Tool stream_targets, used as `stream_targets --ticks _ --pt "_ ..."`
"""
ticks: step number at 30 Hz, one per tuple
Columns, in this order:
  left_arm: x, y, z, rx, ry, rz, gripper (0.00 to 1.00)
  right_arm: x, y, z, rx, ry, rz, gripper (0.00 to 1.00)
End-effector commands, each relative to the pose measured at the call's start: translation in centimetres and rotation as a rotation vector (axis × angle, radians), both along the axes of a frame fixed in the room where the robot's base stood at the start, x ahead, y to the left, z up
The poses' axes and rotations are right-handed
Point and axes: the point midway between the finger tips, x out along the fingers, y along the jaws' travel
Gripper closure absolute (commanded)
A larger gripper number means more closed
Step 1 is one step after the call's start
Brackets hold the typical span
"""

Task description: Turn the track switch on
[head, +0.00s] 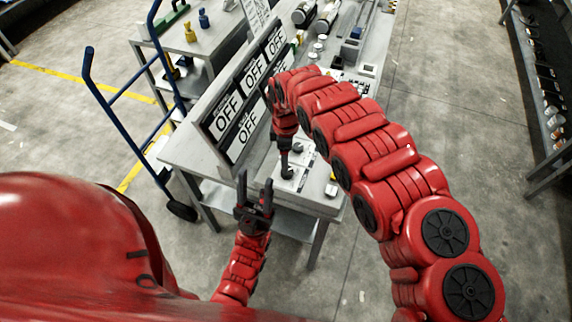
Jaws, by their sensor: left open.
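Several white boxes with dark knobs or switches stand on the grey workbench (190,152); I cannot tell which is the track switch. The nearest box (290,179) has a dark round knob on top. My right gripper (284,154) points down just above this knob; whether it touches is unclear, and its fingers are too small and dark to read. Panels behind the switches read OFF, the nearest being a panel (245,134) at the bench's near end. My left gripper (256,193) is open and empty, fingers up, in front of the bench's near edge.
My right arm hides part of the bench's right side. A blue hand truck (112,102) stands left of the bench. A second table (200,44) with yellow and blue items is behind it. A shelf (549,165) runs along the right. Floor between is clear.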

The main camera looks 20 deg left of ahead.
Motion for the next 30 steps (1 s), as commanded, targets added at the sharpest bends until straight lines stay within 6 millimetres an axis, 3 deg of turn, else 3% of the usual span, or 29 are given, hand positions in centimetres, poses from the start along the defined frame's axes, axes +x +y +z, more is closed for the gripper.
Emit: stream_targets --ticks 7,12,27,30 --pt "0.0 0.0 1.3 0.000 0.000 0.000 0.50 -0.3 0.0 -3.7 -0.001 0.003 0.001 0.22" --pt "0.0 0.0 1.0 0.000 0.000 0.000 0.50 -0.1 0.3 -5.4 0.005 0.001 0.001 0.22" --pt "0.0 0.0 1.0 0.000 0.000 0.000 0.50 0.0 0.0 -6.5 -0.001 -0.001 -0.001 0.22" --pt "0.0 0.0 1.0 0.000 0.000 0.000 0.50 0.0 0.0 -6.5 -0.001 0.000 -0.001 0.38"
